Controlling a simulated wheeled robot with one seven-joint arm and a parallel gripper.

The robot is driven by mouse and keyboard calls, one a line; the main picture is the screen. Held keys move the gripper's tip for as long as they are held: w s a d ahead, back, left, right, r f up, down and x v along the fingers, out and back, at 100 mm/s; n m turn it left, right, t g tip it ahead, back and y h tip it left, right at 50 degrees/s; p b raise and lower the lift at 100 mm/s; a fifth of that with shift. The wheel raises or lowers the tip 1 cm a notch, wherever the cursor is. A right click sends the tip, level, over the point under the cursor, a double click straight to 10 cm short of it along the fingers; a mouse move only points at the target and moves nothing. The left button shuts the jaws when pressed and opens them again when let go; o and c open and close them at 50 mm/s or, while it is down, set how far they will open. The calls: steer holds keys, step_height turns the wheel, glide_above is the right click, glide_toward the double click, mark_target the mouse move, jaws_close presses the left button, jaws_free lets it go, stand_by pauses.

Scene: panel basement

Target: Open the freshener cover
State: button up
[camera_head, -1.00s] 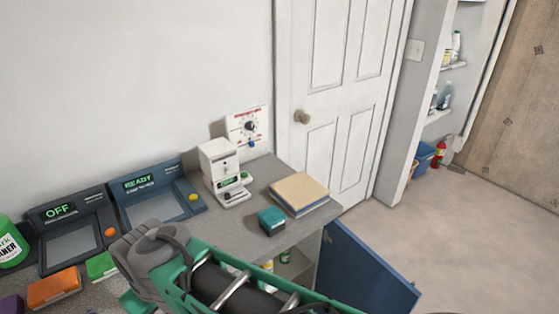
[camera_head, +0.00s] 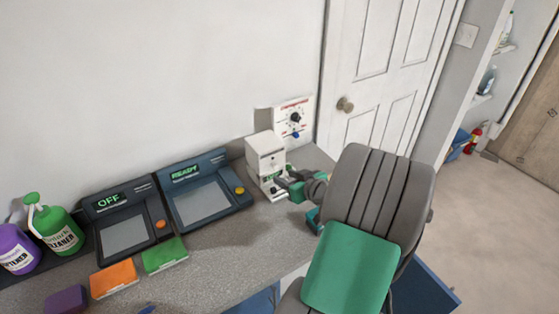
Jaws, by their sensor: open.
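The likely freshener unit is a white box-shaped device (camera_head: 266,153) on the counter against the wall, in the head view. Its front has a dark knob or dot and a green display low down, partly hidden by my gripper. My gripper (camera_head: 283,184) is open at the front lower part of this device; I cannot tell whether it touches. My arm covers the counter to the right of it. Whether the device's cover is open or closed cannot be made out.
A dial panel (camera_head: 294,119) is on the wall behind. Left are a READY console (camera_head: 204,200), an OFF console (camera_head: 122,233), a green cleaner bottle (camera_head: 60,232) and a purple bottle (camera_head: 17,252). Orange (camera_head: 113,278) and green (camera_head: 165,254) blocks lie in front. A blue cabinet door (camera_head: 428,290) stands open at lower right.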

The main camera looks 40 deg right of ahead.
mark_target(277, 168)
steer(key=shift+h, duration=0.3)
steer(key=p+x, duration=0.1)
steer(key=x, duration=0.2)
steer(key=d+x, duration=0.1)
steer(key=x, duration=0.3)
steer(key=shift+w+d+r+p, duration=0.15)
steer(key=shift+w+d+p, duration=0.1)
steer(key=shift+p, duration=0.1)
jaws_close()
stand_by(0.8)
